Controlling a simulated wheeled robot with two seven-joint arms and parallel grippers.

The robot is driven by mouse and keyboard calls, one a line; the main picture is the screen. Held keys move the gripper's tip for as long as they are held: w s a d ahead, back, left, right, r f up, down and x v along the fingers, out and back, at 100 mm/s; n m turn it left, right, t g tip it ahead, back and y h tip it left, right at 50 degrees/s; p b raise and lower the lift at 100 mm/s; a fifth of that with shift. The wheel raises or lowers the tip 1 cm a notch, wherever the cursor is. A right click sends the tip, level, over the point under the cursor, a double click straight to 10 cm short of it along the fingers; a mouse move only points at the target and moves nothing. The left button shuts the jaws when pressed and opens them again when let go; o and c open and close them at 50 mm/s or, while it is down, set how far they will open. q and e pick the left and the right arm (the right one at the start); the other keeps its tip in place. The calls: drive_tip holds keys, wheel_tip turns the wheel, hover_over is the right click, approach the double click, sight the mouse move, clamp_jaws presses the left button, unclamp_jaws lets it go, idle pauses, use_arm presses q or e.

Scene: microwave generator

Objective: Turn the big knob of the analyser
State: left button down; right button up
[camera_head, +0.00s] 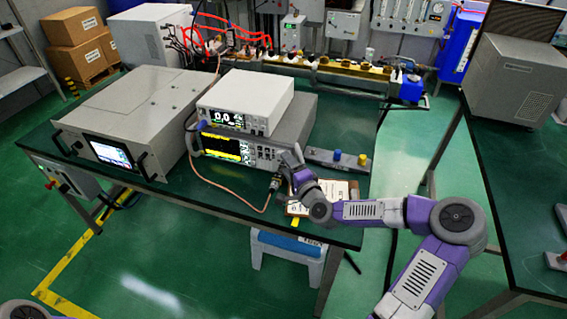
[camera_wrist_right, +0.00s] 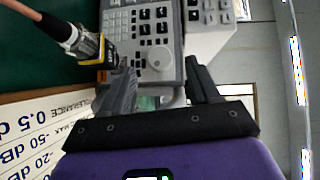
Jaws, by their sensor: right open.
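The analyser (camera_head: 225,147) stands on the green bench, a grey unit with a yellow trace on its screen. In the right wrist view its grey keypad panel (camera_wrist_right: 118,22) shows, with the big round knob (camera_wrist_right: 158,59) below the keys. My right gripper (camera_head: 292,160) is at the right end of the analyser's front. In the wrist view its open fingers (camera_wrist_right: 160,68) appear on either side of the knob, with space between them and it. I cannot tell whether they reach the knob's depth. In the head view the gripper hides the knob. My left gripper is out of view.
A white meter (camera_head: 247,100) sits on the analyser. A copper cable (camera_head: 232,197) runs to a connector (camera_wrist_right: 88,46) close beside the left finger in the wrist view. A printed tolerance sheet (camera_wrist_right: 40,135) lies nearby. A large grey unit (camera_head: 140,105) stands at left.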

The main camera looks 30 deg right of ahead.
drive_tip(key=shift+w+d+f, duration=0.1)
drive_tip(key=shift+w, duration=1.3)
drive_tip(key=c, duration=1)
drive_tip(key=n+g+p, duration=0.1)
drive_tip(key=p, duration=0.1)
drive_tip(key=r+n+g+p, duration=0.1)
drive_tip(key=p, duration=0.2)
drive_tip(key=n+g+p, duration=0.1)
drive_tip(key=p, duration=0.1)
drive_tip(key=shift+w+a+r+g+h, duration=0.2)
drive_tip(key=shift+r+g+h, duration=0.1)
drive_tip(key=shift+h, duration=0.1)
drive_tip(key=shift+c, duration=0.2)
drive_tip(key=shift+n+g+p, duration=0.5)
drive_tip(key=shift+p, duration=0.65)
drive_tip(key=shift+f+g+h+p, duration=0.1)
drive_tip(key=shift+g+h+p, duration=0.4)
drive_tip(key=shift+p, duration=0.15)
